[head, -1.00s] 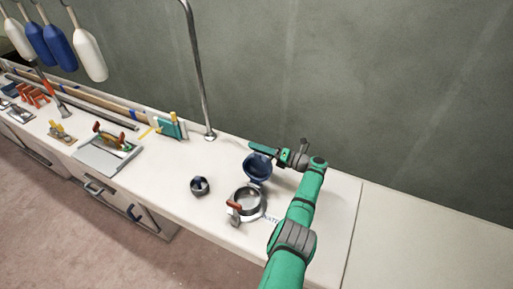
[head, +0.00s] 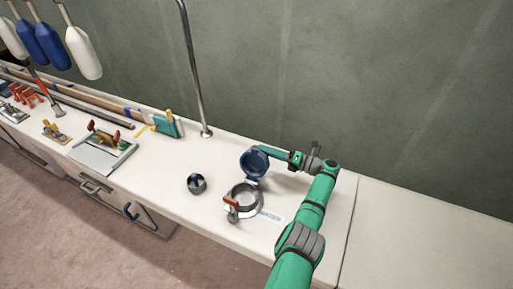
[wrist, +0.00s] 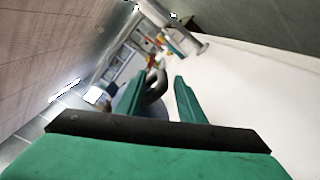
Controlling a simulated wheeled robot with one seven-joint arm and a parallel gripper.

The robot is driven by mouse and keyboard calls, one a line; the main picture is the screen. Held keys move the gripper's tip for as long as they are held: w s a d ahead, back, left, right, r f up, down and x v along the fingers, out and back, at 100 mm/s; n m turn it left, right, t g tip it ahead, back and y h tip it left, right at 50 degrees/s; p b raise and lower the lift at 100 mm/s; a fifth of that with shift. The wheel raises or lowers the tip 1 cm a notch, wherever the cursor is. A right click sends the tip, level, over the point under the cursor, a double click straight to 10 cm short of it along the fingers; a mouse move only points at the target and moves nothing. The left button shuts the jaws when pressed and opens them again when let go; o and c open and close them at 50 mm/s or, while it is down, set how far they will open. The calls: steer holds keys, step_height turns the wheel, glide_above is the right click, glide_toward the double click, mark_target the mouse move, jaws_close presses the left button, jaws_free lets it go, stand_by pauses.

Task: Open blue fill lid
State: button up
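The blue fill lid (head: 254,163) stands raised on its hinge at the back of the round metal fill ring (head: 243,199), whose opening is uncovered. A small red-handled part (head: 231,203) sits at the ring's front left edge. My gripper (head: 264,150) is at the upper right edge of the lid, behind it; whether it touches the lid is unclear. In the wrist view my gripper's two green fingers (wrist: 158,97) are apart. A dark curved piece shows between and beyond them; I cannot tell what it is.
A dark round fitting (head: 196,184) stands left of the ring. A metal pole (head: 193,80) rises behind it. A teal block (head: 167,125) and tools lie farther left. A label (head: 270,215) is right of the ring. The counter's right end is clear.

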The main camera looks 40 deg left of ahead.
steer(key=shift+v, duration=2.3)
steer(key=shift+f, duration=0.1)
